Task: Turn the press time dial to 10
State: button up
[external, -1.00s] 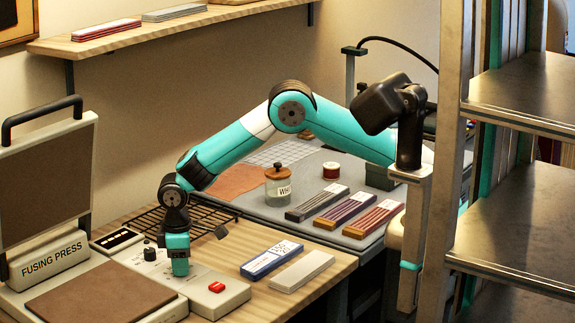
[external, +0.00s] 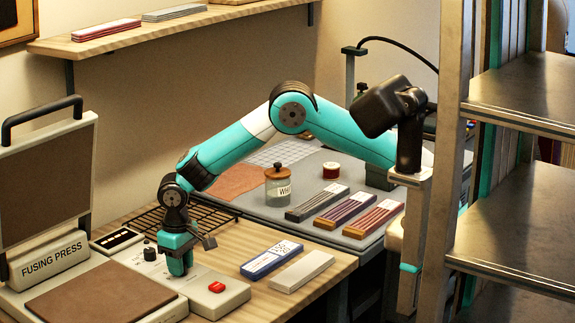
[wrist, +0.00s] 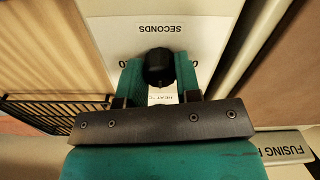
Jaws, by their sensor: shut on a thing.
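The press time dial (wrist: 158,66) is a black knob on a pale panel marked SECONDS in the wrist view. My gripper (wrist: 157,72) points down over it, with a teal finger on each side, shut on the dial. Only parts of the scale marks show, and the dial's pointer setting cannot be read. In the external view my gripper (external: 178,268) stands on the control panel of the fusing press (external: 48,258) and hides the dial. Another black knob (external: 150,253) sits to its left.
A red button (external: 216,287) is just right of my gripper. The press's raised lid (external: 45,185) stands at the left. A black wire rack (external: 185,218) lies behind. Blue (external: 271,259) and white (external: 301,272) packets lie to the right. A HEAT label (wrist: 165,98) shows between the fingers.

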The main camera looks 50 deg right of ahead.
jog(key=shift+r, duration=0.1)
dwell(0.3)
jog(key=o, duration=0.9)
notch_tip(320, 180, up, 17)
jog(key=shift+r+b, duration=0.15)
jog(key=shift+b, duration=0.85)
jog(key=s+d+r+n+y, duration=0.1)
jog(key=s+d+r, duration=0.1)
jog(key=s+d, duration=0.35)
jog(key=s+d+r+n+y, duration=0.1)
jog(key=s+d+r+n, duration=0.2)
jog(key=d, duration=0.4)
jog(key=s+d+f, duration=0.1)
jog(key=s+d, duration=0.1)
jog(key=s, duration=0.4)
jog(key=s+d+f+y, duration=0.1)
jog(key=s+d, duration=0.1)
jog(key=s, duration=0.4)
jog(key=s+d+f+n+y, duration=0.1)
jog(key=s+d, duration=0.2)
jog(key=s, duration=0.4)
jog(key=shift+f, duration=0.2)
